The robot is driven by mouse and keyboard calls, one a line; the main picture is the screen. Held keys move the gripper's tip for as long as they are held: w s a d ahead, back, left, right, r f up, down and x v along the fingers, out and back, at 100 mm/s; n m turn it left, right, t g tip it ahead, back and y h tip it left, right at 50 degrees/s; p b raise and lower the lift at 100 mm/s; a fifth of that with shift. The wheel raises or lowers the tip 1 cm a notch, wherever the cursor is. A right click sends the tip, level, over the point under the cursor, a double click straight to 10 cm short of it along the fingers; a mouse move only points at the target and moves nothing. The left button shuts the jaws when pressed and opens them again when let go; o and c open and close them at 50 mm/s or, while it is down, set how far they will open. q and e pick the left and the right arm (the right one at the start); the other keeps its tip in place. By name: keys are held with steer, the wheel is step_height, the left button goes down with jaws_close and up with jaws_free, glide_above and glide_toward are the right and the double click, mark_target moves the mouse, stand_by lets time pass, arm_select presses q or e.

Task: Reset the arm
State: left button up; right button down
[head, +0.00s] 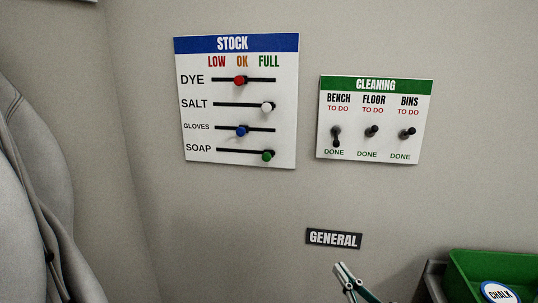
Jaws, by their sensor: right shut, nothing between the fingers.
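My right gripper (341,267) shows at the bottom edge, right of centre, with its slim fingertips together and nothing between them. It is below the black GENERAL label (333,238) and apart from it in the picture. Most of its arm is out of frame below. My left gripper is not in view.
On the wall hang a STOCK board (235,150) with several sliders and a CLEANING board (350,158) with three toggles; the BENCH toggle points down. A green bin (500,264) with a CHALK label stands lower right. A large grey form (30,190) fills the left edge.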

steer(key=s+d+f+n+g+h, duration=0.1)
steer(key=s+d+f+g+h, duration=0.35)
steer(key=f, duration=0.55)
steer(key=s+d+f+n+g+h, duration=0.1)
steer(key=s+d+f+g+h, duration=0.3)
steer(key=s+d, duration=0.45)
steer(key=s+d+f+n+g+h, duration=0.2)
steer(key=s+d+f+g+h, duration=0.3)
steer(key=s, duration=0.7)
steer(key=w+a+f+m+t+y, duration=0.2)
steer(key=a+f+t+y, duration=0.3)
steer(key=a+f, duration=0.8)
steer(key=a+m+y, duration=0.1)
steer(key=a+y, duration=0.1)
steer(key=y, duration=0.1)
steer(key=shift+w+t+y, duration=0.15)
steer(key=shift+t+y, duration=0.2)
